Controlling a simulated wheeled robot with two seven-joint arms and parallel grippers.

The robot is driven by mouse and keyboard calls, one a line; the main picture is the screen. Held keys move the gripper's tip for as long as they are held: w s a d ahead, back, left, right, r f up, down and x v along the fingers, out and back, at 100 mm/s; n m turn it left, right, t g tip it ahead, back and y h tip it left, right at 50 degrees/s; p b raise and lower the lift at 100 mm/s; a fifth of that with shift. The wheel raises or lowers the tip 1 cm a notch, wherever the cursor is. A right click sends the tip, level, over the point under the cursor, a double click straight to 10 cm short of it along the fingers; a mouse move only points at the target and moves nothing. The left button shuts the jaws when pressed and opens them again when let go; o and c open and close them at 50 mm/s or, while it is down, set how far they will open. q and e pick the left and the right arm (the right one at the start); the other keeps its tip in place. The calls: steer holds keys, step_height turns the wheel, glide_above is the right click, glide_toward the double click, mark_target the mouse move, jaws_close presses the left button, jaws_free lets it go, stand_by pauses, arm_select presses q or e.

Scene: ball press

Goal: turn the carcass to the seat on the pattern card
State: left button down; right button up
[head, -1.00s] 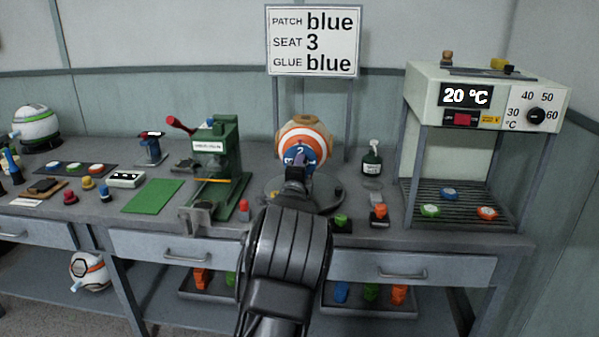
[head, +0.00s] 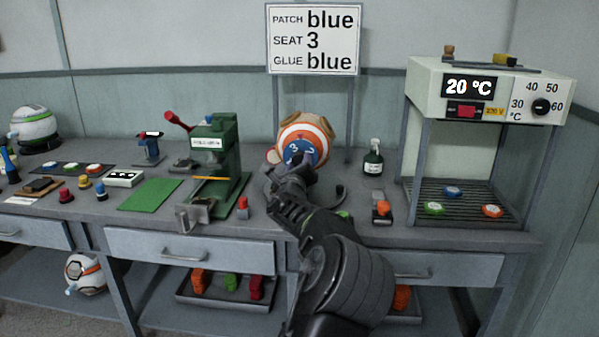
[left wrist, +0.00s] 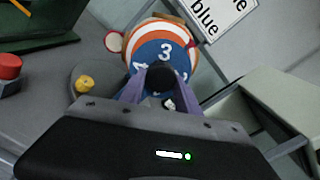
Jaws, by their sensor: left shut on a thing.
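The carcass (head: 318,131) is a ball with orange and white bands and a blue numbered face, on a round grey stand behind my left gripper. In the head view the 3 is at the face's upper left and the 2 is to the right. In the left wrist view the carcass (left wrist: 139,43) shows the 3 at the top and the 4 at left, beyond my left gripper (left wrist: 160,82). The pattern card (head: 314,40) reads patch blue, seat 3, glue blue.
A green press (head: 222,160) with a red lever stands left of the carcass. A green mat (head: 151,194) lies on the bench at left.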

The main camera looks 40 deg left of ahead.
arm_select(q)
steer(key=shift+f+m+b, duration=0.2)
steer(key=shift+m+b, duration=2.4)
steer(key=shift+m, duration=0.7)
steer(key=c, duration=0.9)
jaws_free()
steer(key=shift+r, duration=0.1)
steer(key=shift+o, duration=0.2)
steer(key=shift+s, duration=0.1)
steer(key=v, duration=0.7)
steer(key=shift+s+d+b, duration=0.2)
steer(key=shift+s+b, duration=0.05)
steer(key=shift+b, duration=0.1)
